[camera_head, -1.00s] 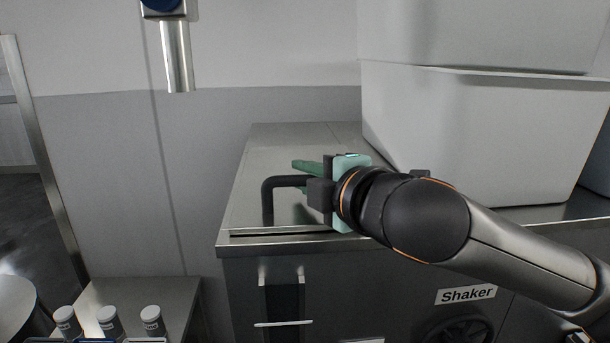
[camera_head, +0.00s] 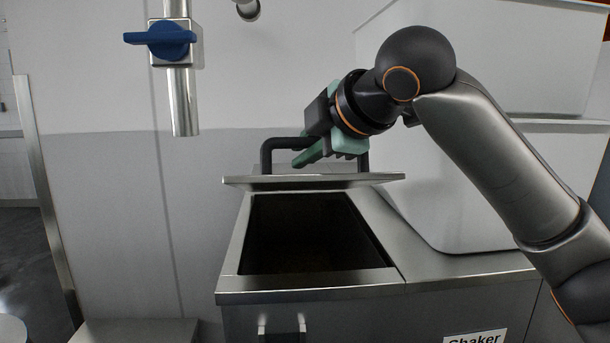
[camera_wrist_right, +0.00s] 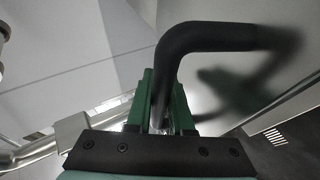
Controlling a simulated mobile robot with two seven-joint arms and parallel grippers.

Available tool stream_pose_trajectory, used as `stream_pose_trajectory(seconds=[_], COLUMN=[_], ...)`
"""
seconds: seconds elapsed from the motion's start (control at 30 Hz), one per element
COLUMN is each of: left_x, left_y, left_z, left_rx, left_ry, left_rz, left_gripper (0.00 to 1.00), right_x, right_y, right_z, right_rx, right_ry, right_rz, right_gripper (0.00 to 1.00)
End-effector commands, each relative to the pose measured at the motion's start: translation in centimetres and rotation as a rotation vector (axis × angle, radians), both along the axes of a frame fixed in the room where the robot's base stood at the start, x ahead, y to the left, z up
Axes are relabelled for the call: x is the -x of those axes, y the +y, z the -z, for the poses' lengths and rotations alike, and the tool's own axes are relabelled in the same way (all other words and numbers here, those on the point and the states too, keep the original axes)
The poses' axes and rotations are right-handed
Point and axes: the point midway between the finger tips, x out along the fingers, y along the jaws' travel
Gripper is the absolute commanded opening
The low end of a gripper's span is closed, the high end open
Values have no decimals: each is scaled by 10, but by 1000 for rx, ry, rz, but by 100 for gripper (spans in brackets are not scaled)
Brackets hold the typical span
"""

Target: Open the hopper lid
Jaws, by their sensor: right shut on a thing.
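The hopper lid (camera_head: 315,182) is a flat steel plate, tilted up on its far side and seen nearly edge-on in the head view. Its black bar handle (camera_head: 279,143) is on the lid's upper face. Below it the hopper opening (camera_head: 305,232) is uncovered and dark inside. My right gripper (camera_head: 312,148), with green fingers, is at the handle and shut on it. In the right wrist view the black handle (camera_wrist_right: 205,38) runs between the green fingers (camera_wrist_right: 165,105). My left gripper is not in view.
Large white bins (camera_head: 470,190) stand right of the hopper, close to my right arm. A steel pipe with a blue valve handle (camera_head: 160,39) hangs at the upper left. The cabinet front has a "Shaker" label (camera_head: 475,338). The space left of the hopper is open.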

Motion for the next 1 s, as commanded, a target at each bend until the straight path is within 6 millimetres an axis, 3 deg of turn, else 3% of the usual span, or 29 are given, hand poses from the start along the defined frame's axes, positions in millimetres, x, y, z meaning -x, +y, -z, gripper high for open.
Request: stream_pose_trajectory(seconds=[0.2,0.5,1.0], left_x=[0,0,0], left_y=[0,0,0], left_z=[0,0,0], left_rx=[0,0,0], left_ry=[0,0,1], left_rz=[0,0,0], left_gripper=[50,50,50], right_x=[-13,-30,-45], right_y=[0,0,-1], right_z=[-25,-45,-60], right_rx=[-4,-2,-1], right_ry=[83,134,133], right_rz=[2,2,2], right_gripper=[0,0,0])
